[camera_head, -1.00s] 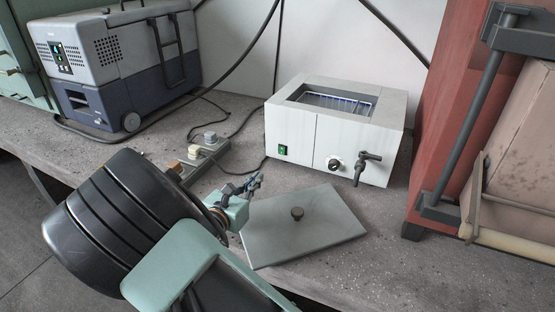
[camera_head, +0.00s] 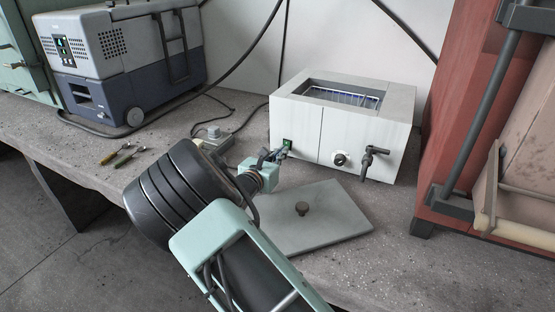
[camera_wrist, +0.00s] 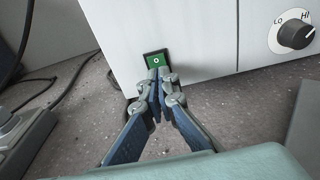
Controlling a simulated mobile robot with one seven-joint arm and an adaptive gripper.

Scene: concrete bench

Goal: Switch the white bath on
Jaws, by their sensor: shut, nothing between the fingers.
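The white bath (camera_head: 346,137) stands on the bench, with its open basin on top and a knob and a tap on its front. Its green rocker switch (camera_wrist: 156,60) is low on the left of the front face, and a small "O" mark shows on it in the wrist view. My gripper (camera_head: 284,153) is shut and empty, with its fingertips right in front of the switch. In the wrist view my gripper (camera_wrist: 158,80) points at the lower part of the switch. I cannot tell whether the tips touch it.
A grey lid (camera_head: 310,222) with a dark knob lies on the bench in front of the bath. A power strip (camera_head: 216,138) lies to the left, with cables behind it. A blue-grey machine (camera_head: 120,65) stands at the back left. A red cabinet (camera_head: 465,130) stands on the right.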

